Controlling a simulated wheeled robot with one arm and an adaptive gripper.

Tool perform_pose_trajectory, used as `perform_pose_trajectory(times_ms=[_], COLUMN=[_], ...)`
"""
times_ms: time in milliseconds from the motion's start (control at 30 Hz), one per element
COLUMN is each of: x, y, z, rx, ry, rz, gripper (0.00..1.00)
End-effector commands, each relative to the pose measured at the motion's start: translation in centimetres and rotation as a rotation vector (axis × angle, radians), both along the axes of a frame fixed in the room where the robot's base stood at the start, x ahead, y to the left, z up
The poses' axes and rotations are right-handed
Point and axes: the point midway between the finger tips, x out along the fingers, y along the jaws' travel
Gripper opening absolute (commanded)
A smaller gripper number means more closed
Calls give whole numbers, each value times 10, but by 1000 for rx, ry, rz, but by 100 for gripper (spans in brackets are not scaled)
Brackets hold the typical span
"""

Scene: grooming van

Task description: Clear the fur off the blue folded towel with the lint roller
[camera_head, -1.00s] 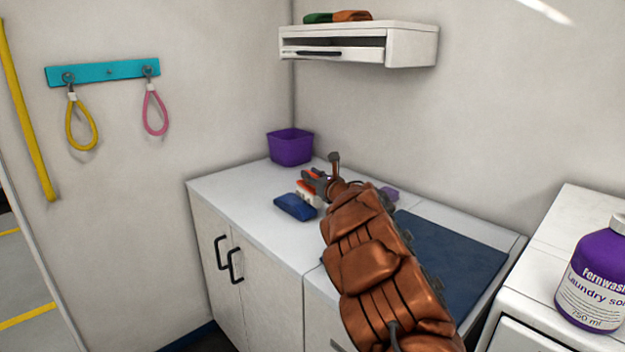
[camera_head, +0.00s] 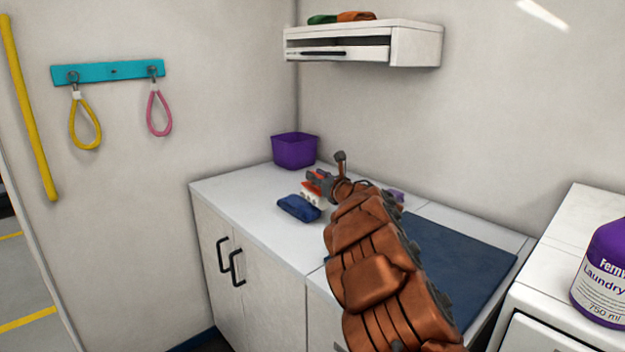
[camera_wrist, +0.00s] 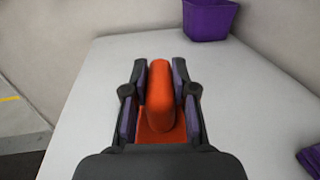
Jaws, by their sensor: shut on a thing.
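The blue folded towel (camera_head: 299,208) lies on the white counter, left of the arm in the head view. My gripper (camera_head: 320,181) is shut on the orange handle of the lint roller (camera_head: 311,197). The handle also shows upright between the fingers (camera_wrist: 160,100) in the wrist view. The roller's pale head is right beside the towel's back right edge; I cannot tell whether they touch. The towel does not show in the wrist view. Any fur on it is too small to make out.
A purple bin (camera_head: 295,150) stands at the counter's back corner. A dark blue mat (camera_head: 455,262) lies right of my arm. A small purple item (camera_head: 397,195) is behind the arm. A white shelf (camera_head: 415,45) hangs above. The counter's left part is clear.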

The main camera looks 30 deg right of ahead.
Motion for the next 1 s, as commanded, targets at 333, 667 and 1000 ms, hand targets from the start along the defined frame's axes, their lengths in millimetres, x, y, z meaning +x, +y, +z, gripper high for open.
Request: perform_pose_trajectory(times_ms=[333,667,1000], x=[-3,-3,-3], y=[0,0,-1], z=[1,26,52], rx=[-1,-3,-1], ry=[-1,-2,0], rz=[0,-1,-2], gripper=[0,0,0])
